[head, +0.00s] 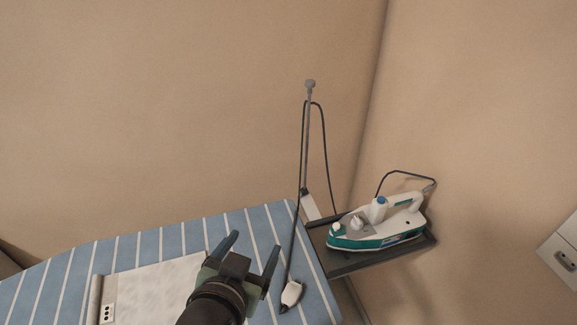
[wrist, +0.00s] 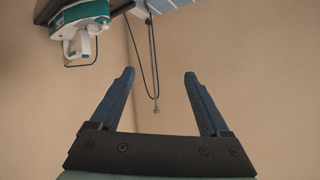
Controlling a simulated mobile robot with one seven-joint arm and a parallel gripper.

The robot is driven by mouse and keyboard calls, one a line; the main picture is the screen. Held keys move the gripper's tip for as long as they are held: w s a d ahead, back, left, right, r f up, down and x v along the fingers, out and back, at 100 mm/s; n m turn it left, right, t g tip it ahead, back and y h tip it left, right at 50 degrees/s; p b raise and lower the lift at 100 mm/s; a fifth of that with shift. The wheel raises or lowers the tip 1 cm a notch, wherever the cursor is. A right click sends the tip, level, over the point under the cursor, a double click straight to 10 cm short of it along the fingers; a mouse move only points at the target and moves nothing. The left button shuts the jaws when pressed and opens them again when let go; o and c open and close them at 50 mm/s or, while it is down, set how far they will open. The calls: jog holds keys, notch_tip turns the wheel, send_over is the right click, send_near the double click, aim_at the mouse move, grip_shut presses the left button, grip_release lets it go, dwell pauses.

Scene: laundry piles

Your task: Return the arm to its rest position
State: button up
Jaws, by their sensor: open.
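My gripper (head: 250,246) is in the lower middle of the head view, above the striped ironing board. Its two blue fingers are spread apart with nothing between them. In the wrist view my gripper (wrist: 160,80) also shows open and empty, with the beige wall behind it. My arm comes up from the bottom edge of the head view and hides part of the board.
A blue-and-white striped ironing board (head: 180,238) carries a pale folded cloth (head: 155,285). At its right end a teal-and-white iron (head: 378,225) sits on a dark tray (head: 355,266). A cord hangs from a thin pole (head: 308,140). A wall outlet (head: 565,262) is at the right.

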jog(key=w+d+r+n+t+y, duration=0.15)
jog(key=r+t, duration=0.25)
jog(key=r, duration=0.9)
jog(key=w+d+r+t, duration=0.15)
jog(key=r+t, duration=0.25)
jog(key=r, duration=1)
jog(key=s+d+r+n+t, duration=0.1)
jog(key=s+r+t, duration=0.2)
jog(key=r, duration=0.6)
jog(key=s+d+r+n+t, duration=0.1)
jog(key=s+r+t, duration=0.3)
jog(key=r, duration=0.6)
jog(key=s+d, duration=0.1)
jog(key=s, duration=0.1)
jog(key=shift+s+d+r+n+y, duration=0.25)
jog(key=shift+s+r+n+y, duration=0.05)
jog(key=shift+n+y, duration=0.05)
